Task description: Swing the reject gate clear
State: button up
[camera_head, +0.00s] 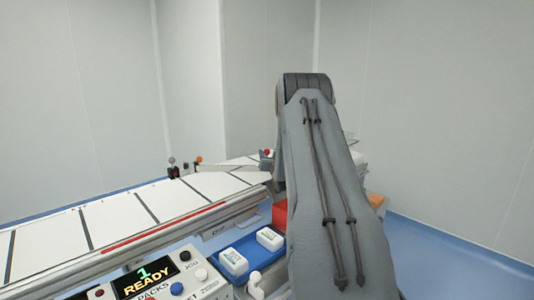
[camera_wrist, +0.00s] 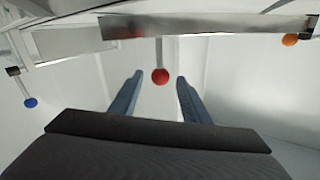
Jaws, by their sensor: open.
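In the wrist view a red ball knob (camera_wrist: 160,77) on a thin stem hangs below a flat metal bar (camera_wrist: 210,26), which looks like the reject gate. My gripper (camera_wrist: 159,79) is open, and the knob appears between its two fingertips. I cannot tell how deep the knob sits between them; neither finger visibly touches it. In the head view the red knob (camera_head: 267,152) shows just left of my arm, at the far end of the conveyor. My arm hides my gripper and part of the gate area there.
The white-panelled conveyor (camera_head: 135,215) runs from front left to the arm. A blue tray (camera_head: 211,245) with white packs and a red bin (camera_head: 280,214) lie beside it. A control panel (camera_head: 160,283) reads READY. In the wrist view are a blue knob (camera_wrist: 30,102) and an orange knob (camera_wrist: 290,40).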

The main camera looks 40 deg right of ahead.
aim_at(268, 154)
jog(key=shift+x, duration=1.95)
grip_shut()
